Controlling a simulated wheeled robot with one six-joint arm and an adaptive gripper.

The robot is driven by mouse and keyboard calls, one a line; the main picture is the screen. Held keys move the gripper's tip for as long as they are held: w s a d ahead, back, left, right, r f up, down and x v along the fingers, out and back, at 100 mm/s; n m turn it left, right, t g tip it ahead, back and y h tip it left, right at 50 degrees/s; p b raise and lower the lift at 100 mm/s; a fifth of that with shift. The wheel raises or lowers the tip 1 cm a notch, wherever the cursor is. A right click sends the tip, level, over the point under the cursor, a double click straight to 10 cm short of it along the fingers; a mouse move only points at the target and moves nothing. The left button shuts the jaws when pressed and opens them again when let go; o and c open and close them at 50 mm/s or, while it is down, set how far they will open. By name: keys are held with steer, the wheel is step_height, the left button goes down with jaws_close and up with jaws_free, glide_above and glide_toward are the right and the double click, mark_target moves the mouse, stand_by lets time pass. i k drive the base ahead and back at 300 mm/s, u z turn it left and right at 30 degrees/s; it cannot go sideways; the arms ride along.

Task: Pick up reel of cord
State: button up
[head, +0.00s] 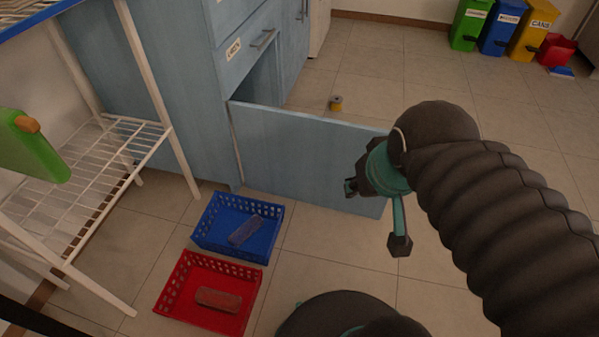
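The reel of cord (336,103) is a small yellowish reel with a darker top. It stands on the tiled floor in the head view, beyond the open blue cabinet door and right of the cabinet. My gripper (372,215) is at the right of the view, in front of the door and well apart from the reel. Its fingers are spread, with one at the left and one hanging lower right, and nothing shows between them. My arm covers much of the right side.
The open cabinet door (300,155) stands between my gripper and the reel. A blue basket (207,235) and a red basket (165,290) sit on the floor. A white wire rack (85,165) stands left. Coloured bins (497,28) line the back right. Floor around the reel is clear.

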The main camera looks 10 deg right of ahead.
mark_target(336, 101)
steer(key=k, duration=0.5)
steer(key=z, duration=1.25)
steer(key=i, duration=4.75)
steer(key=u, duration=2.4)
